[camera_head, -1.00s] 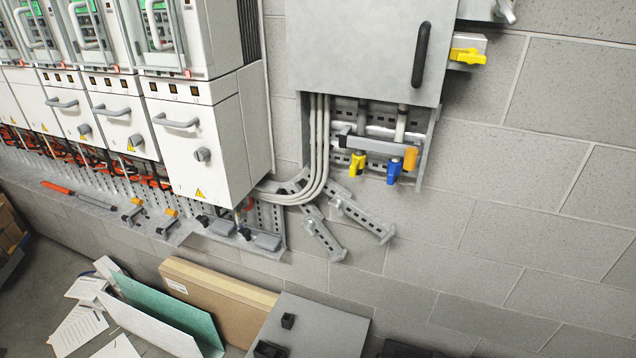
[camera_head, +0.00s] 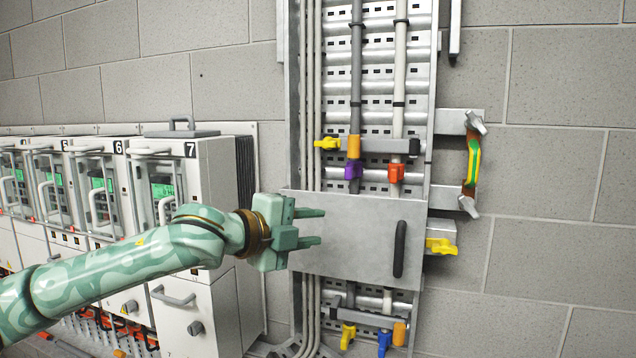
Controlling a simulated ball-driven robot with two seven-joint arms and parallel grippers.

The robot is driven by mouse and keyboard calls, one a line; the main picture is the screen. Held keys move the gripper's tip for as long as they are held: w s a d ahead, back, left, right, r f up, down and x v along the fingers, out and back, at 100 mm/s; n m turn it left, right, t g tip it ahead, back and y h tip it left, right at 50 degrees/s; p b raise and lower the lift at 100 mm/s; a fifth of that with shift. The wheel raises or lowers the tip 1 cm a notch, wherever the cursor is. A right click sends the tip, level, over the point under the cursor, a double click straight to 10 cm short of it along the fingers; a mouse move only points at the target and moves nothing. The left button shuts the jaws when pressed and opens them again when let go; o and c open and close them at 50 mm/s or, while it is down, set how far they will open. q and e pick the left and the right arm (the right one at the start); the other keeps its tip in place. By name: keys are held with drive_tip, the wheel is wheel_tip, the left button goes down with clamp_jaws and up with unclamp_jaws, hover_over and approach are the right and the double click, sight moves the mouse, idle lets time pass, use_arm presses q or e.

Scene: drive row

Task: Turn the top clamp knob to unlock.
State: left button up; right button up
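At the right of the cable ladder, a green-and-yellow strap (camera_head: 472,160) runs between two clamps. The upper one has a grey wing knob (camera_head: 475,123), and the lower one has a similar grey knob (camera_head: 468,206). Both knobs sit tilted. My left gripper (camera_head: 320,227) is open and empty, with its two fingers apart and pointing right. It shows in front of the left part of a grey cover panel (camera_head: 365,232), left of and below the upper grey knob. I cannot tell its distance from the panel. My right gripper is out of view.
An upper crossbar (camera_head: 376,146) carries yellow, orange, purple and red handles. A black handle (camera_head: 400,249) is on the panel, and a yellow knob (camera_head: 441,246) sits beside it. White cabinets (camera_head: 215,190) stand at the left. The wall (camera_head: 560,170) right of the strap is bare.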

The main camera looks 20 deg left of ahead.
use_arm(q)
drive_tip(key=a+r+n+t, duration=0.1)
drive_tip(key=a+r+t, duration=0.2)
drive_tip(key=a+r, duration=0.8)
drive_tip(key=p, duration=0.5)
approach(322, 145)
drive_tip(key=shift+y, duration=0.3)
drive_tip(key=x, duration=0.8)
drive_tip(key=shift+d+r, duration=0.15)
drive_tip(key=shift+r, duration=0.15)
drive_tip(key=shift+w+d+f, duration=0.1)
drive_tip(key=shift+w, duration=0.25)
clamp_jaws()
